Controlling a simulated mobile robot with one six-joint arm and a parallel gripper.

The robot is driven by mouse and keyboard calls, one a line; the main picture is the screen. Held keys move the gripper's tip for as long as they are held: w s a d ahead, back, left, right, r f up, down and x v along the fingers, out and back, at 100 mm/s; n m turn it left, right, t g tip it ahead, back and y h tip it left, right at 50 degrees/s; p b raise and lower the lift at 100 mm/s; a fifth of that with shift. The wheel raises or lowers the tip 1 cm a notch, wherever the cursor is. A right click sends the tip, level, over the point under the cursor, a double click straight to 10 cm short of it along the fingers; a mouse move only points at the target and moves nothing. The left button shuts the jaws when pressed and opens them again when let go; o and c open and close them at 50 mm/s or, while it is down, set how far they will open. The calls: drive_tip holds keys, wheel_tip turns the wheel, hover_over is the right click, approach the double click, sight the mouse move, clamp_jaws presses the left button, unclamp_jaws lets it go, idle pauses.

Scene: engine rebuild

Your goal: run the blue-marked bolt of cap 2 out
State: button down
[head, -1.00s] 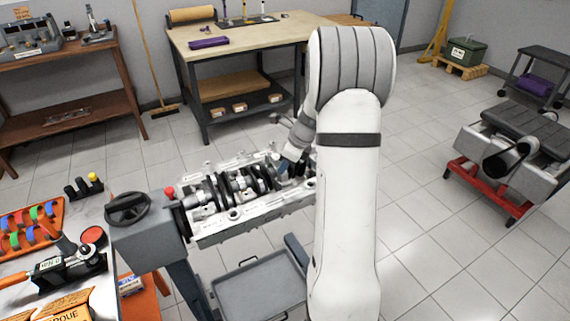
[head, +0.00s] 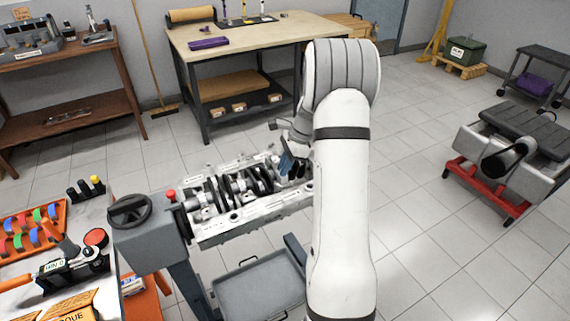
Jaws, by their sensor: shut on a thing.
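The engine block (head: 272,209) lies on the stand with its open side up, showing the crankshaft (head: 238,185) and several dark and light parts across it. My gripper (head: 286,166) is over the block's far right part, partly hidden by my arm. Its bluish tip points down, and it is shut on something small. The blue-marked bolt and cap 2 are too small and too covered to make out, and I cannot tell how far the bolt stands out.
The engine stand (head: 152,250) has a handwheel (head: 130,209) at left. A grey tray (head: 262,287) sits below the block. A bench (head: 250,37) stands behind and a left table holds an orange tray (head: 58,212). The floor at right is clear up to a red-framed stand (head: 482,187).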

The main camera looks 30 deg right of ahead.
drive_tip(key=n+g+p, duration=0.1)
drive_tip(key=n+g, duration=0.1)
drive_tip(key=n, duration=0.3)
drive_tip(key=shift+w+n, duration=0.15)
drive_tip(key=shift+n, duration=0.15)
drive_tip(key=n+g, duration=0.1)
drive_tip(key=n, duration=0.2)
drive_tip(key=n+g+h, duration=0.1)
drive_tip(key=n, duration=0.2)
drive_tip(key=shift+w+a+f+h+p, duration=0.1)
drive_tip(key=shift+a+h+p, duration=0.05)
drive_tip(key=shift+h+p, duration=0.15)
drive_tip(key=n+h, duration=0.1)
drive_tip(key=n, duration=0.2)
drive_tip(key=n+g+h, duration=0.1)
drive_tip(key=n, duration=0.2)
drive_tip(key=shift+a+n, duration=0.2)
drive_tip(key=shift+n, duration=0.1)
drive_tip(key=n+h, duration=0.1)
drive_tip(key=n, duration=0.2)
drive_tip(key=n+h, duration=0.1)
drive_tip(key=n, duration=0.1)
drive_tip(key=shift+a+n+h+b, duration=0.15)
drive_tip(key=shift+n+h+b, duration=0.15)
drive_tip(key=shift+n, duration=0.1)
drive_tip(key=c, duration=1.6)
unclamp_jaws()
drive_tip(key=shift+w, duration=0.15)
drive_tip(key=shift+c, duration=0.2)
